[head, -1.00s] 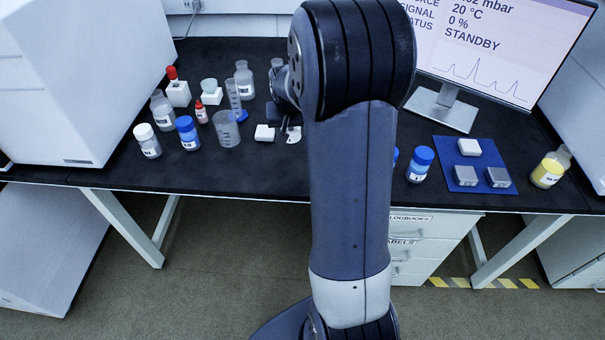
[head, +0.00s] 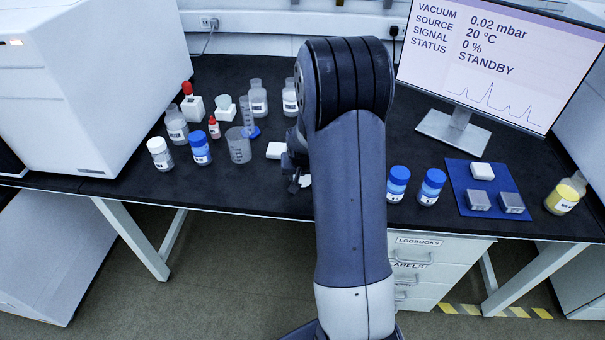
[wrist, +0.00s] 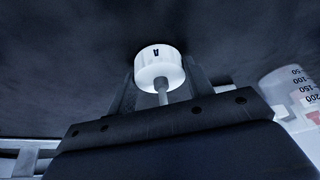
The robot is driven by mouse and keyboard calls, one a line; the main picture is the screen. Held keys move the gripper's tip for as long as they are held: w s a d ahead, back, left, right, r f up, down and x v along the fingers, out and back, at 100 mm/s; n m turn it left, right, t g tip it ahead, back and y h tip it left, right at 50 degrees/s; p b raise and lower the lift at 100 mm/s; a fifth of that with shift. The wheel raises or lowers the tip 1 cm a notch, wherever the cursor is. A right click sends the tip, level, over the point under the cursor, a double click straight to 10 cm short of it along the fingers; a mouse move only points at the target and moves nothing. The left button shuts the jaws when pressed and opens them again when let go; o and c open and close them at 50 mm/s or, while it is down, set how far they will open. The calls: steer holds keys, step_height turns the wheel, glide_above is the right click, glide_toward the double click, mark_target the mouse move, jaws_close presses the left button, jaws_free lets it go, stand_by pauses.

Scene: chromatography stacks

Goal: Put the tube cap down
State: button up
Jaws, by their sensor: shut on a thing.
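The tube cap (wrist: 158,68) is a white round piece with a dark mark on its side and a grey stem pointing toward the wrist camera. It sits between the two fingers of my gripper (wrist: 161,88), which is shut on it. The dark bench top fills the view behind it; I cannot tell whether the cap touches it. In the head view my gripper (head: 297,184) is low over the bench, right of the beaker, partly hidden by my arm. A small white part shows beside it.
Two blue-capped bottles (head: 398,184) (head: 431,187) and a blue mat (head: 456,180) with blocks are to the right. The front bench strip left of my gripper is clear.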

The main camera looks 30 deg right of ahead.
steer(key=shift+f, duration=0.2)
steer(key=o, duration=1)
steer(key=shift+r, duration=0.1)
steer(key=shift+r, duration=0.1)
steer(key=shift+r, duration=0.25)
steer(key=v, duration=1.1)
steer(key=shift+r+p, duration=0.3)
steer(key=shift+s, duration=0.1)
